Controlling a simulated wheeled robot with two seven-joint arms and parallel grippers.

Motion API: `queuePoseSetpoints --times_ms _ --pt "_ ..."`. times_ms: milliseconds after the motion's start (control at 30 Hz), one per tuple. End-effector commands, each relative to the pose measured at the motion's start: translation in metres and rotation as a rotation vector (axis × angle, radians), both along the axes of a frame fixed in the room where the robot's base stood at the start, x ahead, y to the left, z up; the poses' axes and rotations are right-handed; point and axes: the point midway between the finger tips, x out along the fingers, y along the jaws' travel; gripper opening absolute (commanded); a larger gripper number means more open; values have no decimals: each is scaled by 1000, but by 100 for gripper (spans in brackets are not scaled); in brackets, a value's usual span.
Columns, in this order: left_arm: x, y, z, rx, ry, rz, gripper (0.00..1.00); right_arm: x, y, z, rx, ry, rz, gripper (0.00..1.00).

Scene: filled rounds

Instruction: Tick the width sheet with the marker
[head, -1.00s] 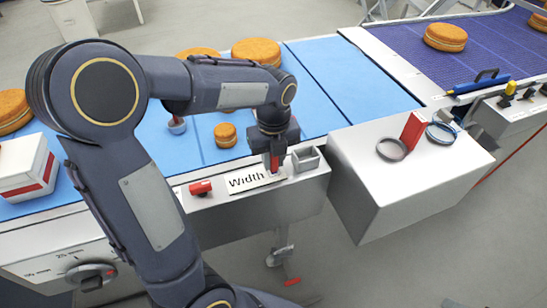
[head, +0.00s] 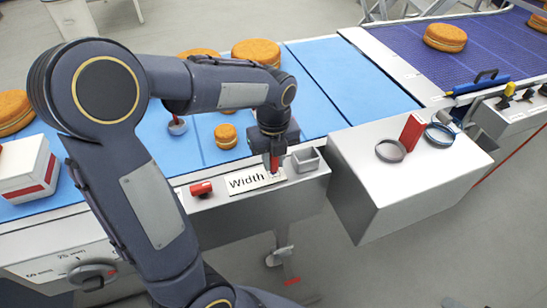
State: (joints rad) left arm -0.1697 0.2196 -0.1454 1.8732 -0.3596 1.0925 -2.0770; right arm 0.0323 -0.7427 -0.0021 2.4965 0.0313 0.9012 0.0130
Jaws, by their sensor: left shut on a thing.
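The width sheet (head: 245,182), a white card with the word "Width", lies on the metal ledge beside the blue belt. My left gripper (head: 274,164) is above the right end of the sheet, pointing down. It is shut on a red marker (head: 274,168), whose lower end is at or just above the sheet. I cannot tell whether the tip touches. The fingers and marker hide part of the sheet's right end. My right gripper is not in view.
A red cylinder (head: 201,189) lies left of the sheet, and a grey open holder (head: 306,159) stands right of it. A metal box top (head: 400,175) carries rings and a red block (head: 412,132). Filled rounds (head: 226,135) rest on the blue belt (head: 340,85).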

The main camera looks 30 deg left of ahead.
Motion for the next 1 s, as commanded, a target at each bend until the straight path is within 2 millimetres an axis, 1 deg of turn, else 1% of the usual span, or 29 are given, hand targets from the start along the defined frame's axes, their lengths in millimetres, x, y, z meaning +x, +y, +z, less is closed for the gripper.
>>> queuePoseSetpoints --times_ms 33,100,700,800,1000 --pt "0 0 8 -1 -2 0 0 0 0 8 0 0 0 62" --pt "1 0 15 0 -3 1 0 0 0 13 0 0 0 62" --pt "1 1 63 0 -4 2 0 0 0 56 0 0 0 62" --pt "1 1 66 0 -4 1 0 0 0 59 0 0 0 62" --pt "1 0 65 0 -4 1 0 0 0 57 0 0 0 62"
